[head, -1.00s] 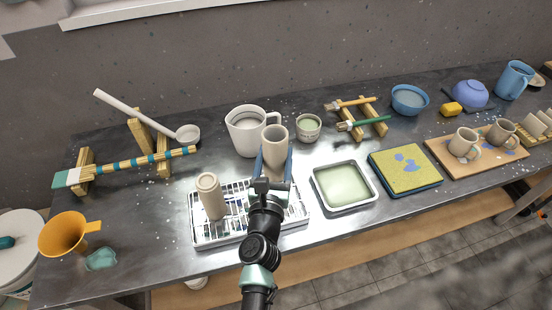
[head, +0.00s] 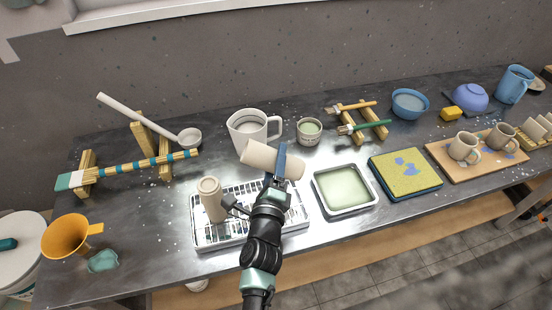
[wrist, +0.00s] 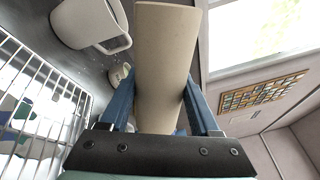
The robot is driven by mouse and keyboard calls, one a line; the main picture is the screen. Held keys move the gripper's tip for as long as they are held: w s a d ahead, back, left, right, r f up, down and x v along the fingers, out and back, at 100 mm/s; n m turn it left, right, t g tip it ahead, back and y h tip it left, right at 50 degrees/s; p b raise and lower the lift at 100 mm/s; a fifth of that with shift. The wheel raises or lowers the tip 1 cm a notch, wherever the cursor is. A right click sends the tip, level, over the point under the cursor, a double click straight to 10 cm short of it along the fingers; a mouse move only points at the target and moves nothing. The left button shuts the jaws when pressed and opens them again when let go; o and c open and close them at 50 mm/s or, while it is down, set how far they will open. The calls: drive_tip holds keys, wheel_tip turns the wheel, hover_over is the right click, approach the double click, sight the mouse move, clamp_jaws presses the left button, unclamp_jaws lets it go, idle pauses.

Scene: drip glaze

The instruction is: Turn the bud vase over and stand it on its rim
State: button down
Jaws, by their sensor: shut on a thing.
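The bud vase (head: 259,154) is a beige, slightly tapered cylinder. My gripper (head: 281,161) is shut on it, with blue fingers on both sides of its body. In the head view the vase lies nearly level in the air, its long axis running left to right, above the back right of the wire rack. I cannot make out its open mouth. In the wrist view the vase (wrist: 165,60) sits between the two fingers (wrist: 160,105), its lower part hidden behind the gripper's palm.
A similar beige vase (head: 211,200) stands on the white wire rack (head: 233,233), left of my gripper. A white jug (head: 247,132) stands close behind the held vase, with a small glaze cup (head: 309,131) to its right. A glaze tray (head: 344,187) is right of the rack. The rack's front is bare.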

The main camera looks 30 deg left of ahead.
drive_tip(key=n+p, duration=0.1)
drive_tip(key=n, duration=0.5)
drive_tip(key=shift+r+n, duration=0.15)
drive_tip(key=shift+n, duration=0.15)
drive_tip(key=n+p, duration=0.1)
drive_tip(key=n, duration=0.2)
drive_tip(key=shift+n, duration=0.4)
drive_tip(key=n+p, duration=0.1)
drive_tip(key=n, duration=0.4)
drive_tip(key=shift+p, duration=0.35)
drive_tip(key=shift+n, duration=1)
drive_tip(key=shift+f+n, duration=0.2)
drive_tip(key=shift+n, duration=0.5)
wheel_tip(320, 180, down, 2)
drive_tip(key=n+b, duration=0.1)
drive_tip(key=n, duration=0.3)
drive_tip(key=shift+f, duration=0.15)
wheel_tip(320, 180, down, 6)
drive_tip(key=b, duration=0.6)
drive_tip(key=shift+f+b, duration=0.1)
drive_tip(key=shift+b, duration=0.25)
